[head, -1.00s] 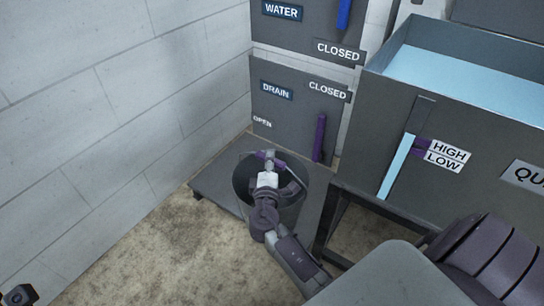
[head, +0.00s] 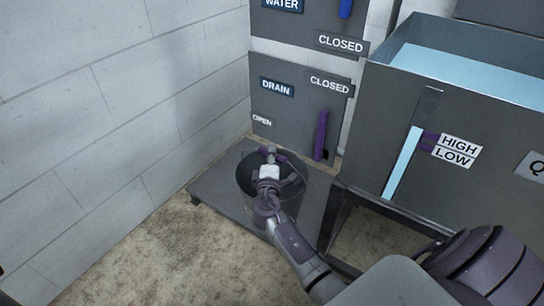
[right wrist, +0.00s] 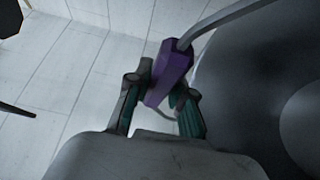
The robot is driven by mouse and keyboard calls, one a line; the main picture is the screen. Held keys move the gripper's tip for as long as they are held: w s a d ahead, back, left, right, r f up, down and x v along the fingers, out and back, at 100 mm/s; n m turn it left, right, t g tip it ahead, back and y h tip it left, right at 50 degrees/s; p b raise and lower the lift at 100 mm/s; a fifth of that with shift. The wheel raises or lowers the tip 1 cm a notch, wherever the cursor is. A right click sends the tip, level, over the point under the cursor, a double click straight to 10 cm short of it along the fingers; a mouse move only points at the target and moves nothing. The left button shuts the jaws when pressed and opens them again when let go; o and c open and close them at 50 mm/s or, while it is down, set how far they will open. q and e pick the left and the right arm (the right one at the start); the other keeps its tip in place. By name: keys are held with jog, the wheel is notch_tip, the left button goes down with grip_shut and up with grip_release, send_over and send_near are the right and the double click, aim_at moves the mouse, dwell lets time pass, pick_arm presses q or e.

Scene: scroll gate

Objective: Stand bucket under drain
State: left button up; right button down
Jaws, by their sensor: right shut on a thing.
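The dark grey bucket (head: 248,188) is upright at the low grey platform in front of the drain panel (head: 285,105) in the head view. I cannot tell whether its base touches the platform. My right gripper (head: 270,156) is over the bucket's mouth and hides part of it. In the right wrist view the right gripper (right wrist: 160,95) is shut on the purple grip (right wrist: 170,70) of the bucket's handle, with the bucket wall (right wrist: 235,80) beside it. The drain's purple lever (head: 320,136) is at the side marked CLOSED. My left gripper is not in clear view.
The low grey platform (head: 212,190) lies against the pale block wall (head: 120,100). A tank (head: 380,130) of light blue liquid with a HIGH/LOW gauge stands at right on a dark frame. The water panel (head: 310,25) is above the drain panel. Floor is clear at lower left.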

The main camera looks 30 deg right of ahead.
jog(key=c, duration=1)
grip_release()
jog(key=shift+f, duration=0.1)
